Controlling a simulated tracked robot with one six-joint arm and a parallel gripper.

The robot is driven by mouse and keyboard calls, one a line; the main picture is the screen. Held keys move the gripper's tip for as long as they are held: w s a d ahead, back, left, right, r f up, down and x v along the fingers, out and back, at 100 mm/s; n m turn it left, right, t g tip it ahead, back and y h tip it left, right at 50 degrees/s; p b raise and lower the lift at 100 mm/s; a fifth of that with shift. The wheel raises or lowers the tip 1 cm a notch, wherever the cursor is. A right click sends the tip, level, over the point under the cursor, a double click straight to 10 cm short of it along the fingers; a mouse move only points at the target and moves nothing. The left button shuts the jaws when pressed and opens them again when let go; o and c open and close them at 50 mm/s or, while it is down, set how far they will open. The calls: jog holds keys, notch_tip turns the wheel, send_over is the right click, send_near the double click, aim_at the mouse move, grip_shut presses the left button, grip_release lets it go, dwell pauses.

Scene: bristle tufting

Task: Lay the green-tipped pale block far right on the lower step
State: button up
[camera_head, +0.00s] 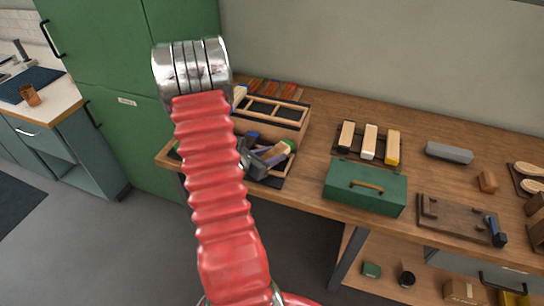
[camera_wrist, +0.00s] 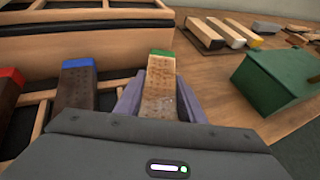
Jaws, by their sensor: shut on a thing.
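The pale block with a green tip (camera_wrist: 160,88) is between the two purple-grey fingers of my gripper (camera_wrist: 159,104), its green end pointing away from me. In the head view the green-tipped block (camera_head: 276,153) and my gripper (camera_head: 262,158) are at the right part of the lower step (camera_head: 272,182). In the wrist view, the lower step (camera_wrist: 43,120) holds a blue-tipped brown block (camera_wrist: 78,84) left of my gripper and a red-tipped dark block (camera_wrist: 10,92) farther left. I cannot tell whether the held block touches the step. My gripper hides the step beneath it.
The upper step (camera_head: 288,124) rises behind, with a dividing strip. A green toolbox (camera_head: 365,190) stands to the right, with several yellow, white and dark-ended blocks on a dark mat (camera_head: 352,153) behind it. A grey block (camera_head: 449,153) lies farther right.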

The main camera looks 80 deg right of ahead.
jog(key=shift+f, duration=0.25)
jog(key=o, duration=1.4)
jog(key=shift+c, duration=0.2)
jog(key=shift+a, duration=0.1)
jog(key=v, duration=1.3)
jog(key=shift+w+a, duration=0.2)
jog(key=shift+a, duration=0.1)
jog(key=shift+f, duration=0.1)
